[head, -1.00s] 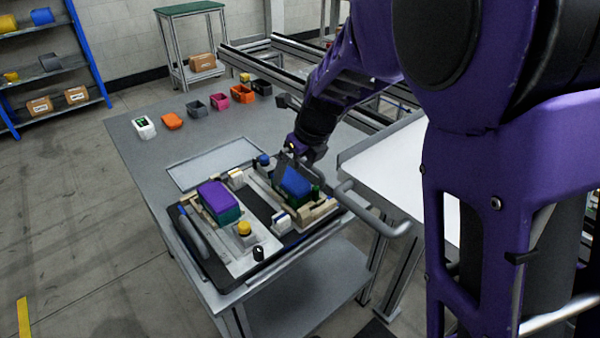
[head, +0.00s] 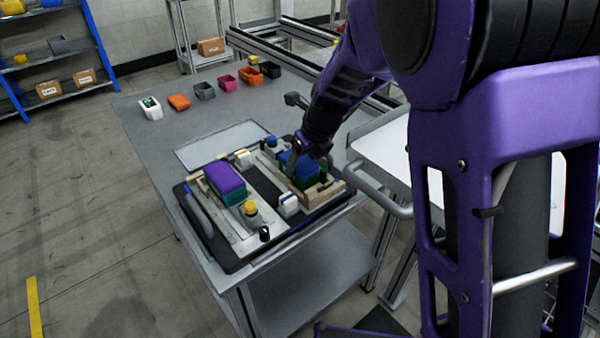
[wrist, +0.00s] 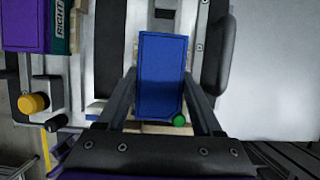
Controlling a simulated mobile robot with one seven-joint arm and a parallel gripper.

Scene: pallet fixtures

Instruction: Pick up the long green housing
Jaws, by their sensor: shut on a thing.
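The green housing (head: 305,178), topped by a blue part, sits in the right-hand fixture on the pallet in the head view. From above in the wrist view its blue top (wrist: 162,75) shows as a long rectangle, with a small green knob (wrist: 180,121) at its near right corner. My gripper (wrist: 160,98) is shut on this blue-topped housing, one finger along each long side. In the head view my gripper (head: 306,158) comes down over it and hides part of it. I cannot tell whether the housing has left its seat.
A purple-topped teal housing (head: 226,183) sits in the left fixture. A yellow button (head: 250,208) and a black knob (head: 265,234) stand near the front edge. Small coloured bins, including a pink one (head: 228,82), line the back of the table. A silver rail (head: 378,192) runs close on the right.

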